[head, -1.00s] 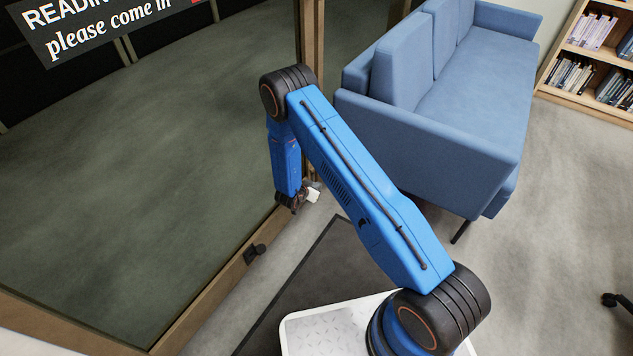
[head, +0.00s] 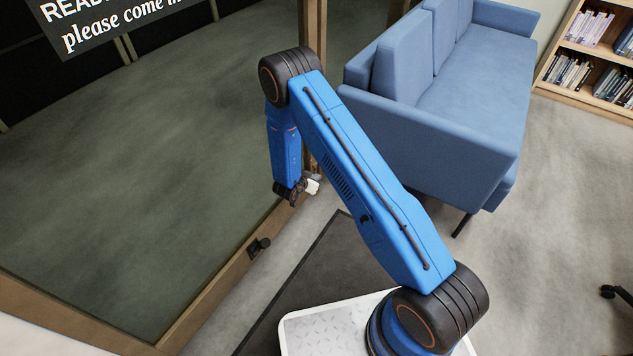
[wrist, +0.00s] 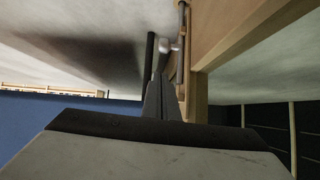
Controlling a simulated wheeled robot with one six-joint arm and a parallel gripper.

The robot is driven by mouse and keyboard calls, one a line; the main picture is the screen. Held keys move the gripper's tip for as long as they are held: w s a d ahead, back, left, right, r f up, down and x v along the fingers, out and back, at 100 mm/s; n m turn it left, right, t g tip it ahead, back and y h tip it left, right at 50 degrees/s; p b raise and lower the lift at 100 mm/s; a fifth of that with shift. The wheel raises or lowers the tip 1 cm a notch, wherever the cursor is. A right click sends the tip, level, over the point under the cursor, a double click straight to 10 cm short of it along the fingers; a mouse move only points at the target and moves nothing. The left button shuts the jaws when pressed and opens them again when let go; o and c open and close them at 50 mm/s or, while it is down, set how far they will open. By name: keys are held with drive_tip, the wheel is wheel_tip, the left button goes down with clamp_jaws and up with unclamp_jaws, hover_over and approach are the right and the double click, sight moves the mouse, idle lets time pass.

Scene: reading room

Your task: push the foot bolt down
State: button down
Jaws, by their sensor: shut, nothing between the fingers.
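The foot bolt (head: 259,247) is a small dark fitting on the low wooden rail of the glass door. My gripper (head: 297,192) hangs at the end of the blue arm, above and to the right of the bolt in the head view, apart from it there. Its fingers (wrist: 161,92) are shut and empty in the wrist view. Beyond them in that view, a thin metal rod with a pale rounded knob (wrist: 168,46) shows against the wood; it looks like the bolt, but I cannot tell for sure. The bolt's lower end is unclear.
The glass door's wooden rail (head: 215,298) runs along the left. A blue sofa (head: 440,130) stands at the right of the arm. A dark mat (head: 318,268) lies on the grey floor beside the door. A bookshelf (head: 590,60) stands at the far right.

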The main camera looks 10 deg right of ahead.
drive_tip(key=v, duration=0.7)
drive_tip(key=shift+s+a+r, duration=0.15)
drive_tip(key=shift+r, duration=0.05)
